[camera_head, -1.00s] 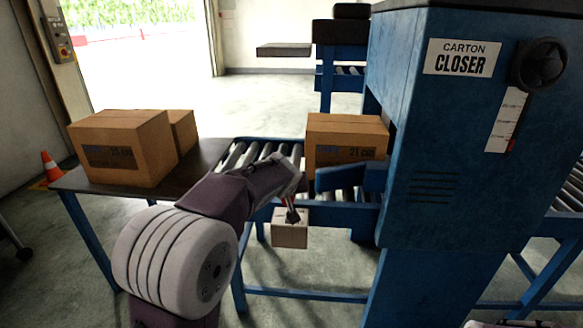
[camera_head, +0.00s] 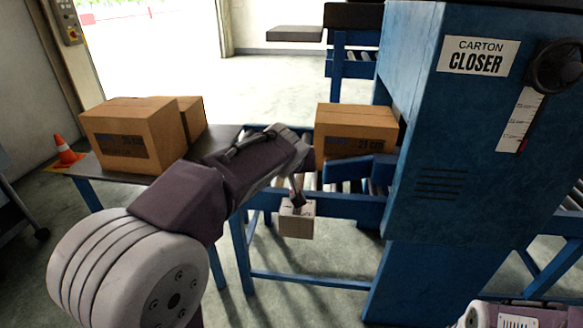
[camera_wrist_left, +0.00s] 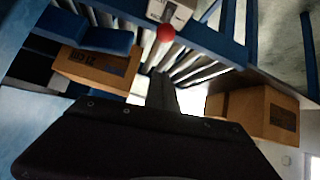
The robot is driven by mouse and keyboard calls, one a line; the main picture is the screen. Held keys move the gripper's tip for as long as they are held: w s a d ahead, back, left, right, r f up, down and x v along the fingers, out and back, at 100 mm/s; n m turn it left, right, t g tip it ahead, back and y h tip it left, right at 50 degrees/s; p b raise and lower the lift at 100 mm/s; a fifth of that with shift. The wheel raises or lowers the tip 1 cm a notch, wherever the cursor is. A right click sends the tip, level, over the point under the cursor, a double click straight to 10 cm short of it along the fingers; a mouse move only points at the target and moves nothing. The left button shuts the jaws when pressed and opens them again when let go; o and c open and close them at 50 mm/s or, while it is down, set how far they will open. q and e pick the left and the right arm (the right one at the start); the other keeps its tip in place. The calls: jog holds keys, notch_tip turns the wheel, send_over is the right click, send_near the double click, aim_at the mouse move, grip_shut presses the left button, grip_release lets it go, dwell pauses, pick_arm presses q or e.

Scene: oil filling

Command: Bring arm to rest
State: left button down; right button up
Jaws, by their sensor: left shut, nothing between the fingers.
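My left arm comes in from the lower left in the head view. Its left gripper (camera_head: 298,192) is small there and points down at the front of the roller conveyor, just above a small pale box (camera_head: 296,220) on the conveyor's front side. In the left wrist view the gripper's dark fingers (camera_wrist_left: 162,92) are together with nothing between them. That view also shows the pale box (camera_wrist_left: 170,12) and a red knob (camera_wrist_left: 166,33) beyond the fingertips. I cannot tell whether the gripper touches the knob. Only a piece of my right arm shows at the lower right; its gripper is out of view.
A carton (camera_head: 355,130) sits on the conveyor by the blue carton closer (camera_head: 450,140). Two cartons stand on the table (camera_head: 85,170) at the left, the front one (camera_head: 133,135) largest. The middle floor behind is clear.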

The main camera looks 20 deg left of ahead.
dwell(0.3)
pick_arm(q)
jog(key=s+d+f+m+g+h, duration=0.2)
jog(key=s+f+g, duration=0.2)
jog(key=s+f, duration=0.8)
jog(key=s+d+f+m+g+h, duration=0.1)
jog(key=s+d+f+g, duration=0.25)
jog(key=s+f, duration=0.9)
notch_tip(320, 180, up, 22)
jog(key=w+m+p, duration=0.1)
jog(key=w+p, duration=0.1)
jog(key=p, duration=2.1)
jog(key=shift+w+a+m+g, duration=0.25)
jog(key=shift+a+m+g, duration=0.05)
jog(key=shift+a+g, duration=0.1)
